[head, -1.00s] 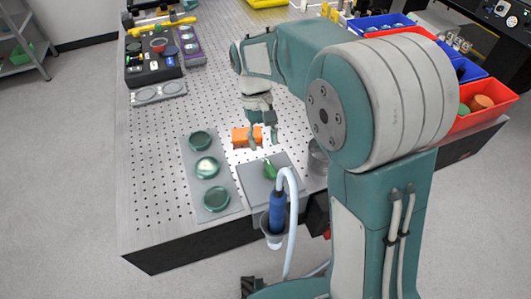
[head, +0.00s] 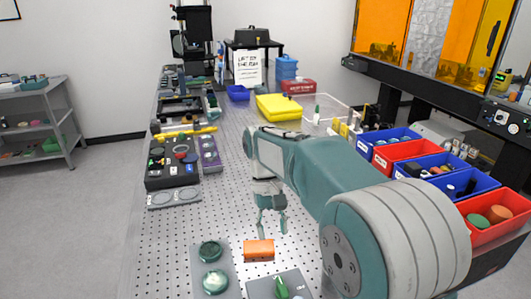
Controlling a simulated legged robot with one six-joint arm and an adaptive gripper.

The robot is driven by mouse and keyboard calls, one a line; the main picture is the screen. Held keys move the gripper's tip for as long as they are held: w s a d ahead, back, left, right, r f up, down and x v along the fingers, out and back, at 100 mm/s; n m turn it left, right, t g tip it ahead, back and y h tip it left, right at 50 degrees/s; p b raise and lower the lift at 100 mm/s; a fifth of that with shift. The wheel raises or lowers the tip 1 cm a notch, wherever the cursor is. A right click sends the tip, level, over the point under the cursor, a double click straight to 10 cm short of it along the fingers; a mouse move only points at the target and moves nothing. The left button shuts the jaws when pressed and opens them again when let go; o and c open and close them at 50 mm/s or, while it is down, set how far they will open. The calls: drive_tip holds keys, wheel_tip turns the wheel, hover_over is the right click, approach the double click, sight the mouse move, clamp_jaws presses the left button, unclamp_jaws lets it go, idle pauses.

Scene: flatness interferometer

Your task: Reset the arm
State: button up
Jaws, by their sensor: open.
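My gripper (head: 271,225) hangs at the end of my teal and grey arm, pointing down over the perforated metal table (head: 190,233). Its two fingers are apart with nothing seen between them. An orange block (head: 259,250) lies on the table just in front of the gripper, apart from it as far as I can tell. A grey plate with green-rimmed round discs (head: 215,281) is at the lower left. A grey pad (head: 261,287) with a green piece (head: 281,288) on it is at the bottom edge, partly cut off.
Red and blue bins (head: 495,211) line the right side. The table middle is clear.

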drive_tip(key=s+d+r+m+t, duration=0.1)
drive_tip(key=s+d+t, duration=0.4)
drive_tip(key=s, duration=0.4)
drive_tip(key=s+d+r+m+t+y, duration=0.1)
drive_tip(key=s+d+t, duration=0.3)
drive_tip(key=s+d, duration=0.4)
drive_tip(key=shift+s+r+m+t, duration=0.4)
drive_tip(key=shift+s+m, duration=0.3)
drive_tip(key=shift+s, duration=0.35)
